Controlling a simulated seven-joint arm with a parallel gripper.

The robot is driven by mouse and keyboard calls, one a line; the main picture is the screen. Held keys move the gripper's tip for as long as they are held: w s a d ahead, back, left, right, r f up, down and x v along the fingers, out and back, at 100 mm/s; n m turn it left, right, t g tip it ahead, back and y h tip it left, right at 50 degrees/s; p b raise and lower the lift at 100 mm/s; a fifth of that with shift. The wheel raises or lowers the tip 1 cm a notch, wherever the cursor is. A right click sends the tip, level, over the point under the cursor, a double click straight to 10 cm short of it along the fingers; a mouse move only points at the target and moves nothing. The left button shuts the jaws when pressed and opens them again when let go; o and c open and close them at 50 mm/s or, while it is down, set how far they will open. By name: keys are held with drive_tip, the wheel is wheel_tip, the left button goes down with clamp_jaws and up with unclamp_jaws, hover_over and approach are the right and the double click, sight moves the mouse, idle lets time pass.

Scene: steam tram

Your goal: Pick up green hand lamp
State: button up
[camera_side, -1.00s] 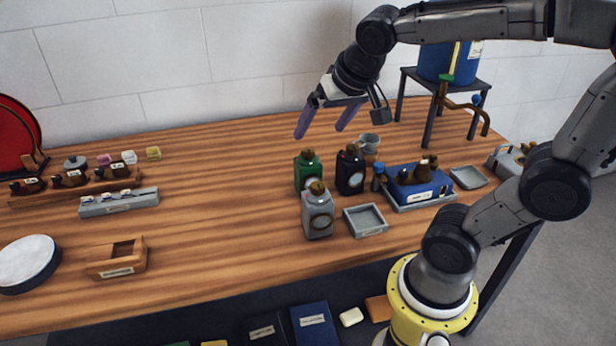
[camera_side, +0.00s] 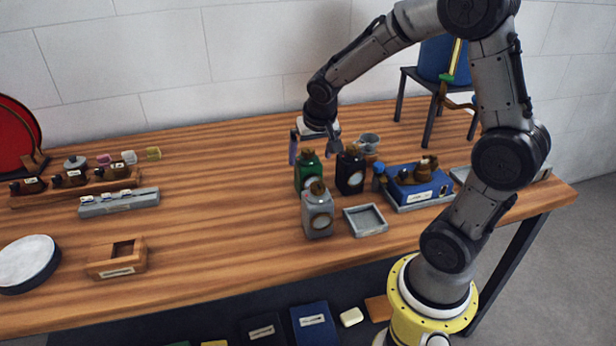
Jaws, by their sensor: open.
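The green hand lamp (camera_side: 307,172) stands upright on the wooden table, with a brown top and a pale round lens. A grey lamp (camera_side: 317,213) stands in front of it and hides part of its lower body. A black lamp (camera_side: 350,170) stands close on its right. One finger shows to the left of the lamp's top and the other to the right, near the black lamp. Whether either finger touches a lamp cannot be told.
A grey tray (camera_side: 366,220) lies right of the grey lamp. A blue box (camera_side: 418,185) with brown items, a grey cup (camera_side: 368,143) and a black stand (camera_side: 431,110) are further right. The table (camera_side: 220,190) left of the lamps is clear.

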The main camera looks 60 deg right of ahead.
sight(309, 162)
drive_tip(key=x, duration=0.4)
drive_tip(key=shift+s+a+f, duration=0.1)
drive_tip(key=shift+a+f, duration=0.15)
drive_tip(key=shift+a, duration=0.05)
drive_tip(key=shift+w+d+f, duration=0.15)
drive_tip(key=shift+w+f, duration=0.05)
drive_tip(key=shift+f, duration=0.25)
drive_tip(key=c, duration=1.6)
drive_tip(key=shift+r, duration=0.1)
